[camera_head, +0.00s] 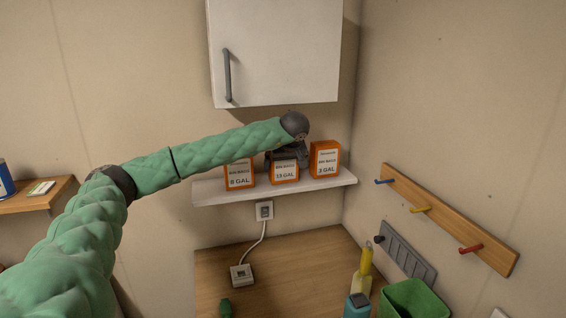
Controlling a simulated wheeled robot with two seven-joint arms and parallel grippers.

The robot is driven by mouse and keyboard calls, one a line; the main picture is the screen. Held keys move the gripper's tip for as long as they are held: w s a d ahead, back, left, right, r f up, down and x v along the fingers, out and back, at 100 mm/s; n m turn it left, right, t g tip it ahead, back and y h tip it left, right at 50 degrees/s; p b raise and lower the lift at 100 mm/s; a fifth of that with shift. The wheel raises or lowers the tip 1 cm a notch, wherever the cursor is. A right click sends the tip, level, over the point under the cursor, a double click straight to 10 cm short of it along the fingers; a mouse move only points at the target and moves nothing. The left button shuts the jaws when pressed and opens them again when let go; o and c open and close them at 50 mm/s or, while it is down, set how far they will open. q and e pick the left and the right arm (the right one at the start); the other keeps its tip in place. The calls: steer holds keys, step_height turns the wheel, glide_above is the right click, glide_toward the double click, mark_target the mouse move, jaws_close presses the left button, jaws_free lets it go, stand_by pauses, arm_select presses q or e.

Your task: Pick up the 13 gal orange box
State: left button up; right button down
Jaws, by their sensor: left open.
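The 13 gal orange box (285,174) stands on the white shelf (209,192), between two other orange boxes. Its front label shows, and its top is hidden behind my gripper. My left arm reaches in from the left, and my left gripper (288,158) is at the top of the 13 gal box. The gripper is open. Its fingers are dark and small here, and I cannot tell whether they touch the box. My right gripper is not in view.
An 8 gal or 6 gal orange box (239,176) stands left and a 2 gal orange box (325,160) right, both close by. A white cabinet (275,55) hangs above. A peg rail (447,219) is on the right wall. Bottles and a green bin (414,298) are below.

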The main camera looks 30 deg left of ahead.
arm_select(q)
steer(key=shift+c, duration=0.2)
steer(key=shift+f, duration=0.1)
steer(key=c, duration=0.7)
steer(key=shift+c, duration=1)
